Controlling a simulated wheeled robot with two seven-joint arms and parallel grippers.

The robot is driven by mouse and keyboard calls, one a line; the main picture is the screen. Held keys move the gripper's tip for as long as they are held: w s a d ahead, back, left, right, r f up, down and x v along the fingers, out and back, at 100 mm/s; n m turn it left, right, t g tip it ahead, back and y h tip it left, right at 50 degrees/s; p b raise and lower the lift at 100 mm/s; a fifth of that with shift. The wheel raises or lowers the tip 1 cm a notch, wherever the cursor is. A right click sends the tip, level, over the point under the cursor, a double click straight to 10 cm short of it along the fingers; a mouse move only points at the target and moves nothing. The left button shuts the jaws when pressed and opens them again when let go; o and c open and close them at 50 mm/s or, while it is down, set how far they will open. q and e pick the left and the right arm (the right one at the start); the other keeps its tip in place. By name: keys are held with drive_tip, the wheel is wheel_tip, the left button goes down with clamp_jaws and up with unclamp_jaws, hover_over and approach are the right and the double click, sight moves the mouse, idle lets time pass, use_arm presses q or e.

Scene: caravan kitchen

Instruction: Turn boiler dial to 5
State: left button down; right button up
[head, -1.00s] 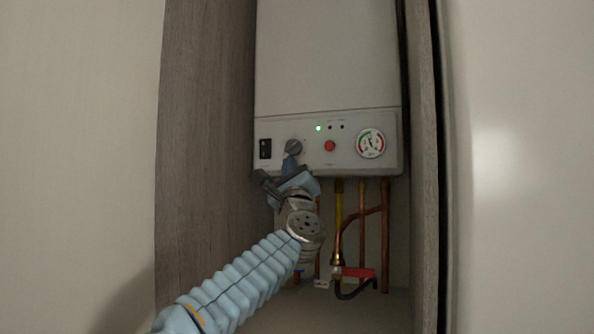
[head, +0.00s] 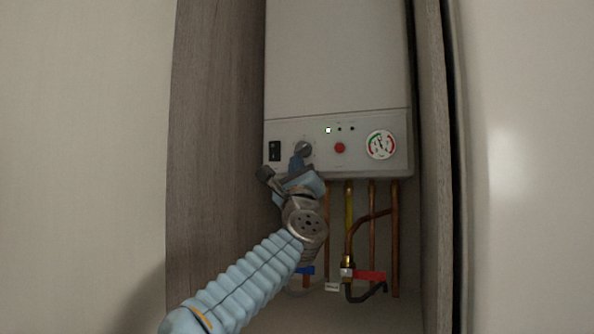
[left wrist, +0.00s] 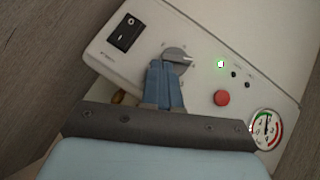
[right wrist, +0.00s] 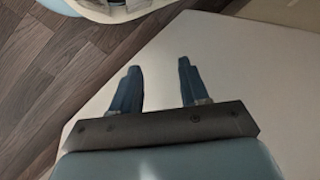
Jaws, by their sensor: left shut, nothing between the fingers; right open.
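The boiler (head: 340,60) is a pale box in a wooden cupboard. Its grey round dial (head: 303,148) sits on the lower panel, right of the black switch (head: 274,151). My left gripper (head: 297,160) is shut and empty, its blue fingertips at the dial's lower left edge. In the left wrist view the dial (left wrist: 178,55) shows just above the shut fingertips (left wrist: 165,68), which overlap its lower part. I cannot tell whether they touch. Dial markings are too small to read. My right gripper (right wrist: 155,85) is open and empty, over a pale surface.
A green light (head: 328,130), red button (head: 340,148) and pressure gauge (head: 381,145) are right of the dial. Copper pipes (head: 372,230) and a red-handled valve (head: 370,275) are below the boiler. Wooden cupboard walls (head: 215,150) stand close on both sides.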

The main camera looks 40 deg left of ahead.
use_arm(q)
drive_tip(key=m+t+h+b, duration=0.1)
drive_tip(key=m+b, duration=0.1)
drive_tip(key=a+m+t+h+b, duration=0.1)
drive_tip(key=m+t+h+b, duration=0.1)
drive_tip(key=shift+s+r+m, duration=0.1)
drive_tip(key=shift+s+m, duration=0.1)
drive_tip(key=shift+m, duration=0.1)
idle(0.5)
drive_tip(key=shift+a+r+b, duration=0.1)
drive_tip(key=shift+a+b, duration=0.2)
drive_tip(key=shift+b, duration=0.15)
drive_tip(key=shift+s+a, duration=0.1)
drive_tip(key=shift+a+r, duration=0.2)
drive_tip(key=shift+s+a+r, duration=0.15)
drive_tip(key=shift+a+r, duration=0.1)
drive_tip(key=shift+r, duration=0.05)
drive_tip(key=shift+f, duration=0.1)
idle(1.4)
